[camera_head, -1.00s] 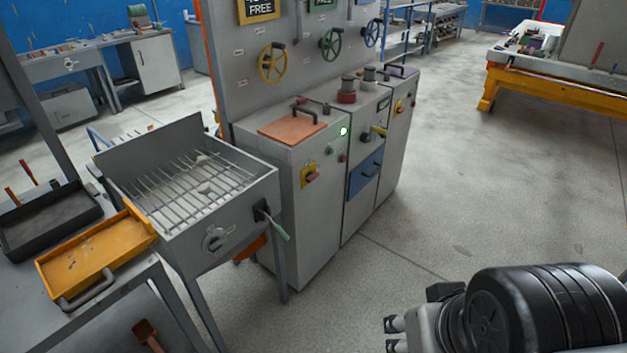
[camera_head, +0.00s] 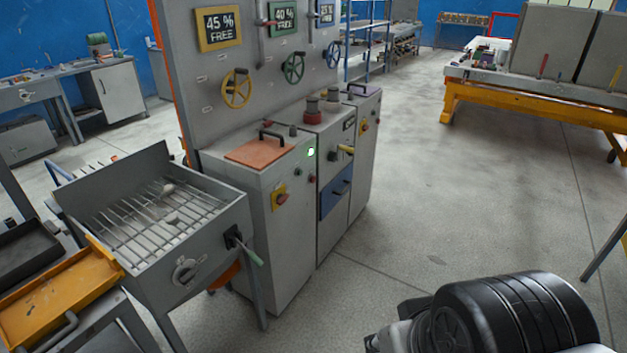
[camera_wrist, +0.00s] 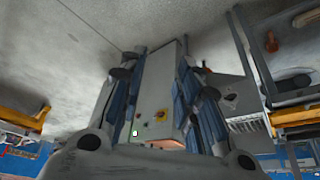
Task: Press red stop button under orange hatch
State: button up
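The orange hatch (camera_head: 258,152) is a flat lid with a dark handle (camera_head: 272,137). It lies closed on top of the left grey cabinet (camera_head: 272,245). No red stop button shows beneath it; the space under the lid is hidden. In the wrist view a small strip of the orange hatch (camera_wrist: 166,143) shows at the bottom. My gripper (camera_wrist: 161,65) is open and empty, its blue-padded fingers wide apart with the cabinet visible between them, some distance away. In the head view only part of my arm shows at the lower right.
A red-and-yellow switch (camera_head: 280,198) and a lit green button (camera_head: 311,152) are on the cabinet front. A grill box (camera_head: 195,250) stands left of the cabinet, its handle sticking out. Floor (camera_head: 425,215) to the right is clear. An orange-framed table (camera_head: 540,105) stands farther back.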

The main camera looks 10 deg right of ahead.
grip_shut()
dwell(1.4)
